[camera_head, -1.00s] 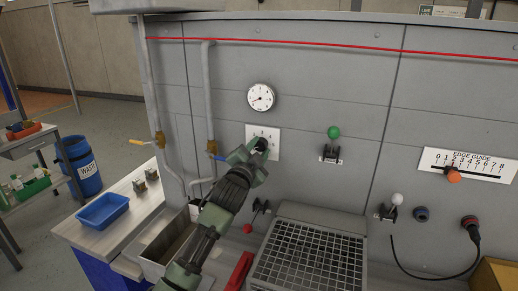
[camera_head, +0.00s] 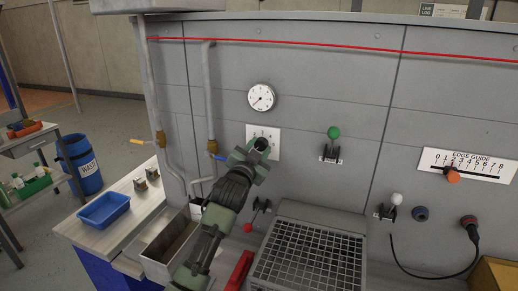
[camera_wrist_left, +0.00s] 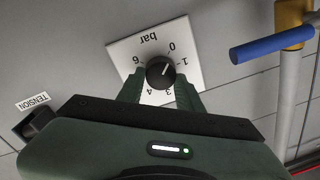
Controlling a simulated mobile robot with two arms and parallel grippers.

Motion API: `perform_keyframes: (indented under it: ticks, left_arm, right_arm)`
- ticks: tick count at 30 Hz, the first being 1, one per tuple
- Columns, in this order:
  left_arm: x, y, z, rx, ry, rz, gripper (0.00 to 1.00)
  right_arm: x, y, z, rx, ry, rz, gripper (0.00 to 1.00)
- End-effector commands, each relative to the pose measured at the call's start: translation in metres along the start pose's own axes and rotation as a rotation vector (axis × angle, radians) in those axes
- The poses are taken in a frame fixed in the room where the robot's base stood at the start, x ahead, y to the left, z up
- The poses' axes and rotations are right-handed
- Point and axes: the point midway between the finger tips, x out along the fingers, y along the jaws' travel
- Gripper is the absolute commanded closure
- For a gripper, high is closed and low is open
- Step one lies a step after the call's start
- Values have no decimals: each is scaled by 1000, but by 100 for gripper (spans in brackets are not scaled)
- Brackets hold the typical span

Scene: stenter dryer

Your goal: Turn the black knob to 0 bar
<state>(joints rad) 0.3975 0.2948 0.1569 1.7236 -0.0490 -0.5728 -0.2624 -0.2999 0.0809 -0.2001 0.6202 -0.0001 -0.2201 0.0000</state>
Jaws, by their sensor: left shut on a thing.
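The black knob (camera_wrist_left: 160,72) sits on a white scale plate (camera_wrist_left: 124,52) marked "bar", which looks upside down in the left wrist view. Its white pointer line lies about between 0 and 1. My left gripper (camera_wrist_left: 160,90) is shut on the knob, one green finger on each side. In the head view the gripper (camera_head: 261,146) covers the knob, and part of the plate (camera_head: 272,133) shows behind it. Above it is a round white gauge (camera_head: 262,97) with its needle pointing down-left. My right gripper is not in view.
A blue-handled valve (camera_head: 217,156) on a pipe is just left of the plate; its handle (camera_wrist_left: 270,45) shows close by in the wrist view. A green-knobbed lever (camera_head: 333,134) stands to the right. A grid-topped box (camera_head: 308,258) lies below.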

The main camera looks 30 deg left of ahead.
Motion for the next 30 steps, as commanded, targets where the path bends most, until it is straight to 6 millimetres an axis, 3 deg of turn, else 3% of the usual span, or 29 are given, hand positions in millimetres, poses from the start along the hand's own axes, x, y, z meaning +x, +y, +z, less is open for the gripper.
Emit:
perform_keyframes:
  ticks: [3,4,6,17,30]
  left_arm:
    - [0,0,0,-4,0,0,100]
    - [0,0,0,-4,0,0,56]
    - [0,0,0,-3,1,0,43]
    - [-3,1,1,-1,1,0,43]
    - [-65,1,3,-2,1,0,43]
  right_arm:
    - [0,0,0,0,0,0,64]
    - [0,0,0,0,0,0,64]
    - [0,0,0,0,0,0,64]
    - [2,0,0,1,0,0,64]
    - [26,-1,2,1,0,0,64]
